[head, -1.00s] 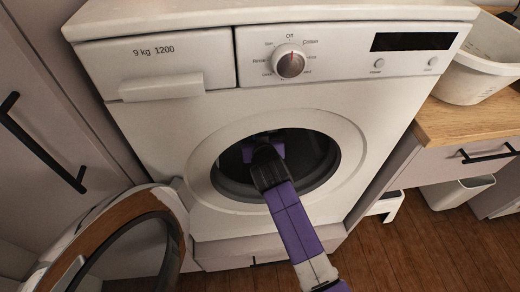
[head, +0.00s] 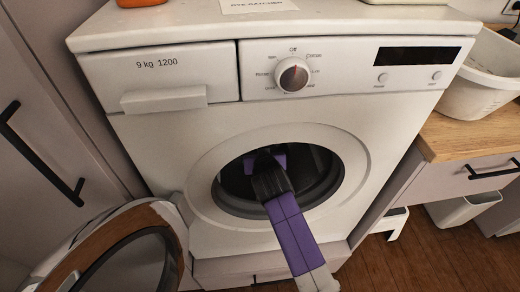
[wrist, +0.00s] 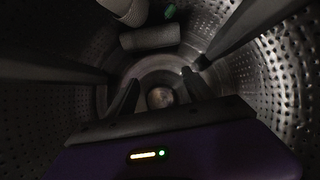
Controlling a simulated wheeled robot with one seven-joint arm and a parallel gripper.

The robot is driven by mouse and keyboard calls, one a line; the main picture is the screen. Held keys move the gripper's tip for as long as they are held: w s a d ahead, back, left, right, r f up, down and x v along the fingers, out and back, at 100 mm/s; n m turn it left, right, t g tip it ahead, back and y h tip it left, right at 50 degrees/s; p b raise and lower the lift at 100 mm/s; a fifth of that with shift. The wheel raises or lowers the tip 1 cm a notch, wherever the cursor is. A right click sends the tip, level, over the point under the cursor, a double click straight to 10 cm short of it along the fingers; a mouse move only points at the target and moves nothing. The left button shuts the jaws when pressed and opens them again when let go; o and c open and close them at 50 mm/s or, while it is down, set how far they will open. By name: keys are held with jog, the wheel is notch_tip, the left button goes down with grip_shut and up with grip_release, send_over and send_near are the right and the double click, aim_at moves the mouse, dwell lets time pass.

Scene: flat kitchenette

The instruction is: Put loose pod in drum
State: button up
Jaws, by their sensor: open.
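The washing machine's drum (head: 318,170) is open at the front, and my gripper (head: 266,158) reaches in through the round opening. In the wrist view my gripper (wrist: 158,88) has its two dark fingers apart, with nothing seen held between them. The perforated drum wall (wrist: 262,75) surrounds it. A small green thing (wrist: 169,13) shows at the top of the wrist view, beside rolled cloths; it may be the pod, but it is too small and dark to be sure. The fingertips are apart from it in the picture.
A grey rolled cloth (wrist: 150,38) and a pale ribbed one (wrist: 126,9) lie in the drum. The round door (head: 130,250) hangs open at left. A white basket (head: 480,80) stands on the wooden counter (head: 470,130) at right.

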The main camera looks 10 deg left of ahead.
jog(key=shift+p+v, duration=0.85)
jog(key=shift+v, duration=3.05)
jog(key=s+d+f+m+p, duration=0.1)
jog(key=s+d+p, duration=0.1)
jog(key=s+d, duration=0.45)
jog(key=s+d+f+t+p, duration=0.1)
jog(key=s+d+f, duration=0.15)
jog(key=s, duration=0.75)
jog(key=s+d+f+m+p, duration=0.1)
jog(key=s+d+p, duration=0.1)
jog(key=s+d, duration=0.5)
jog(key=s+d+r+h+p, duration=0.1)
jog(key=s+d+r, duration=0.2)
jog(key=s+r, duration=0.3)
jog(key=s+d+r+t+h+p, duration=0.1)
jog(key=s+d+r, duration=0.3)
jog(key=s+r, duration=0.3)
jog(key=s+d+r+m+t+h+p, duration=0.1)
jog(key=s+d+r, duration=0.2)
jog(key=s+r, duration=0.3)
jog(key=v, duration=0.3)
jog(key=shift+s+d+p, duration=0.3)
jog(key=shift+s+p, duration=0.1)
jog(key=shift+f, duration=0.15)
